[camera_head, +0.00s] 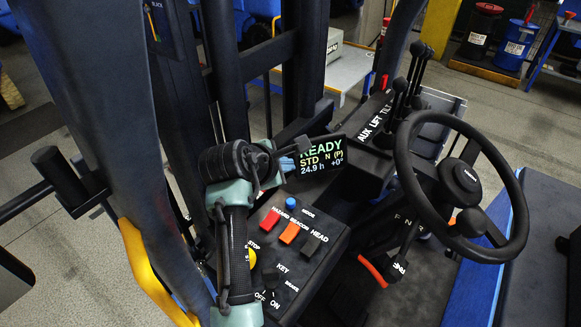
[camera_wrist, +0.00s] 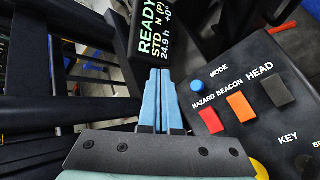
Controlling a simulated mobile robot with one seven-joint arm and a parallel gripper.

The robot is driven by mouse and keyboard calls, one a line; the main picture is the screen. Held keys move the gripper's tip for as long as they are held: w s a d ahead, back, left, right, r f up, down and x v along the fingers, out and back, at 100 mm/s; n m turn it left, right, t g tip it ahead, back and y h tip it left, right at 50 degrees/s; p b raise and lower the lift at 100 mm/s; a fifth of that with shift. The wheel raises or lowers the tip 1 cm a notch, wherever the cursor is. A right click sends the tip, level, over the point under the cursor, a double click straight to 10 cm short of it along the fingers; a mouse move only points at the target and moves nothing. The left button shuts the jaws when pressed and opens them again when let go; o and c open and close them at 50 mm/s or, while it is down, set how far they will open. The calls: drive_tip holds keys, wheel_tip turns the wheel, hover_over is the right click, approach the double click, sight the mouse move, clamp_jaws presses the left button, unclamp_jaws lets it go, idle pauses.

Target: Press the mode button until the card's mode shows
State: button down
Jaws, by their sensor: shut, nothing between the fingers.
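The fingertips are near the display's lower left edge, above and apart from the button.
Red HAZARD (camera_head: 270,219), orange BEACON (camera_head: 290,232) and dark HEAD (camera_head: 307,246) switches sit close to the button. A key switch and yellow stop button (camera_head: 252,258) are lower. The steering wheel (camera_head: 405,170) and levers (camera_head: 410,80) stand right. Dark mast posts (camera_head: 225,70) rise behind.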

drive_tip(key=shift+s+r+n+g+p, duration=0.15)
drive_tip(key=shift+n+g+p, duration=0.25)
drive_tip(key=shift+n+p, duration=0.2)
drive_tip(key=b, duration=0.8)
hover_over(291, 204)
drive_tip(key=a, duration=0.1)
wheel_tip(291, 204, down, 7)
drive_tip(key=shift+r, duration=0.15)
drive_tip(key=shift+f, duration=1.05)
idle(0.6)
drive_tip(key=shift+f, duration=0.4)
